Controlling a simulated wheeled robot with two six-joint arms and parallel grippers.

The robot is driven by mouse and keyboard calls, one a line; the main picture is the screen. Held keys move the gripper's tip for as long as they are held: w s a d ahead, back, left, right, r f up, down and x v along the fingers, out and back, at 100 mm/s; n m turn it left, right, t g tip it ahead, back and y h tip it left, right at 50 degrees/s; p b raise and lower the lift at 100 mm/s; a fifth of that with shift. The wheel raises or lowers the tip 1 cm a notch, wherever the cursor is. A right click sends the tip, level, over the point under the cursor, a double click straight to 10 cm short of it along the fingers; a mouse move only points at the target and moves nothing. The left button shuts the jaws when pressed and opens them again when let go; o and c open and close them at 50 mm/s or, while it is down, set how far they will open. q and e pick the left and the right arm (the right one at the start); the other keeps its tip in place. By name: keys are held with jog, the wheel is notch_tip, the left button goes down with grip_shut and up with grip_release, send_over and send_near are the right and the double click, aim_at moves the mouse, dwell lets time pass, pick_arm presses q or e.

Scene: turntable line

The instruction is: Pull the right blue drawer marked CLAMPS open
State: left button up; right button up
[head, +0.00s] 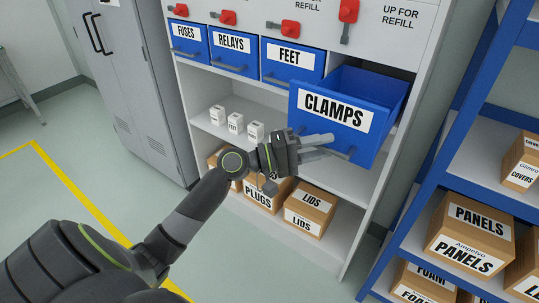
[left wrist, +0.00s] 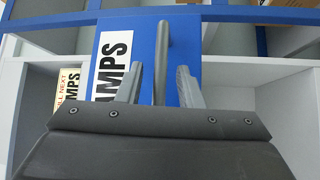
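The blue CLAMPS drawer (head: 385,95) is at the right end of the drawer row in the head view. It stands well out from the shelf unit, and its inside shows from above. Its grey bar handle (head: 340,152) is low on the front, below the white label. My left gripper (head: 318,146) is at the drawer front by the handle. In the left wrist view the handle (left wrist: 162,60) runs between the two fingers of the left gripper (left wrist: 160,88), with gaps on both sides, so the gripper is open. My right gripper is not seen.
Closed blue drawers FUSES (head: 187,38), RELAYS (head: 233,48) and FEET (head: 291,60) are to the left. Cardboard boxes, PLUGS (head: 265,193) and LIDS (head: 309,209), stand on the shelf below. A blue rack (head: 425,185) with boxes is at the right. The floor at left is clear.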

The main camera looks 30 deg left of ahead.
pick_arm(q)
jog(key=p+v, duration=0.1)
jog(key=v, duration=1.6)
dwell(0.5)
jog(key=shift+a, duration=0.1)
dwell(0.4)
